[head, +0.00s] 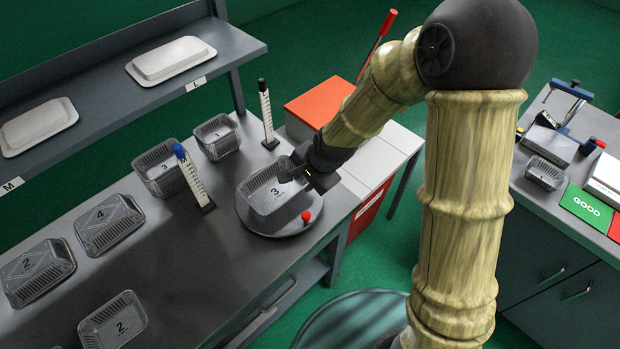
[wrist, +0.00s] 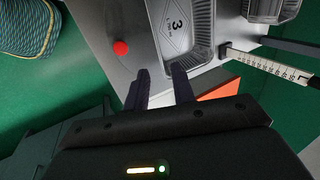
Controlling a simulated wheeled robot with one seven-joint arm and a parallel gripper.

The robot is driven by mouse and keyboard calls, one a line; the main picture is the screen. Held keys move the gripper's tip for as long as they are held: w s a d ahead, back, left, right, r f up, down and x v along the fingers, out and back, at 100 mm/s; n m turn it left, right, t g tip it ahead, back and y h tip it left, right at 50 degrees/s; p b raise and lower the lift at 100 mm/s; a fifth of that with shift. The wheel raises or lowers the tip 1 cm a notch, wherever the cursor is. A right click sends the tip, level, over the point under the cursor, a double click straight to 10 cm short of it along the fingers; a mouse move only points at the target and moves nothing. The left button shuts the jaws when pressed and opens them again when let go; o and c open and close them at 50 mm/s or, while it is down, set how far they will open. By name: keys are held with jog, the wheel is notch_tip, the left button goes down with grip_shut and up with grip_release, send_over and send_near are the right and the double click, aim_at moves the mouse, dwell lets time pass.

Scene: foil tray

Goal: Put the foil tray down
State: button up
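My gripper (head: 290,174) is at the tray's right rim in the head view. In the wrist view the two dark fingers (wrist: 160,72) stand apart with a gap between them. I see no part of the tray clamped; exact contact with the rim is unclear.
Two upright scales (head: 268,115), one blue-topped (head: 195,178), stand near the plate. A shelf (head: 110,90) with white lids overhangs the back.

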jog(key=s+d+r+n+h, duration=0.1)
jog(key=s+d+r+n, duration=0.1)
jog(key=d, duration=0.5)
jog(key=s+d+r+n+h, duration=0.1)
jog(key=s+d+r+n, duration=0.2)
jog(key=d, duration=0.4)
jog(key=s+d+r+n+h, duration=0.1)
jog(key=s+d+r+n, duration=0.1)
jog(key=s+d, duration=0.3)
jog(key=shift+d+r+n, duration=0.2)
jog(key=shift+d+n, duration=0.3)
jog(key=shift+d, duration=0.65)
jog(key=shift+o, duration=1.2)
jog(key=shift+a, duration=0.1)
